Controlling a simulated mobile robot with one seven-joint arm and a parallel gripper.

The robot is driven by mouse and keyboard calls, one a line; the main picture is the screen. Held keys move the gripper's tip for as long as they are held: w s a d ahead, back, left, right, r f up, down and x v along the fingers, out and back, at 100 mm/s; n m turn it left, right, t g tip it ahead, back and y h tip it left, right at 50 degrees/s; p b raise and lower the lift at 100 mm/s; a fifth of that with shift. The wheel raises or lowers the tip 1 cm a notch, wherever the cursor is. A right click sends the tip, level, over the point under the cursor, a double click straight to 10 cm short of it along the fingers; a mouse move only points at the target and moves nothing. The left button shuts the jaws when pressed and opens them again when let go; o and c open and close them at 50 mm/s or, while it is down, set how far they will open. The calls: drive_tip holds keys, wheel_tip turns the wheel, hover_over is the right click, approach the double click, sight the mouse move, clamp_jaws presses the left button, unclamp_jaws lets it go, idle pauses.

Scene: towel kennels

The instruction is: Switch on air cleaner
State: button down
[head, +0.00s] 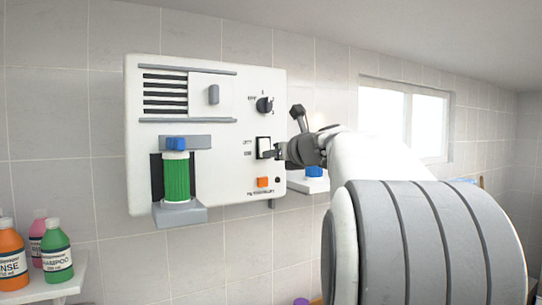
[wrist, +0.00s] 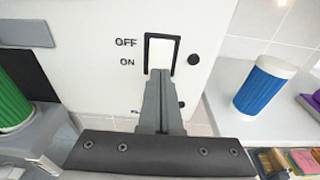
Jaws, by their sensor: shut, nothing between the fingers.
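The air cleaner (head: 225,165) is a white box on the tiled wall in the head view. Its rocker switch (head: 264,143) is white in a black frame, right of centre. In the wrist view the switch (wrist: 162,48) has OFF printed beside its upper part and ON beside its lower part. My gripper (head: 277,152) is shut and empty, coming from the right. In the wrist view my gripper (wrist: 160,73) has its fingertips over the lower end of the switch; I cannot tell whether they touch it. The fingers hide the switch's bottom edge.
The cleaner also carries a dial (head: 265,104), a vent cover with a handle (head: 213,94), a green cartridge (head: 176,180) and an orange button (head: 262,182). A blue cylinder (wrist: 262,90) stands on a white shelf (wrist: 235,120) to the right. Bottles (head: 57,250) stand lower left.

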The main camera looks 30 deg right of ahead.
idle(0.4)
drive_tip(key=shift+w+t+b, duration=0.25)
drive_tip(key=shift+t+b, duration=0.05)
drive_tip(key=shift+b, duration=0.75)
drive_tip(key=shift+s+f, duration=0.1)
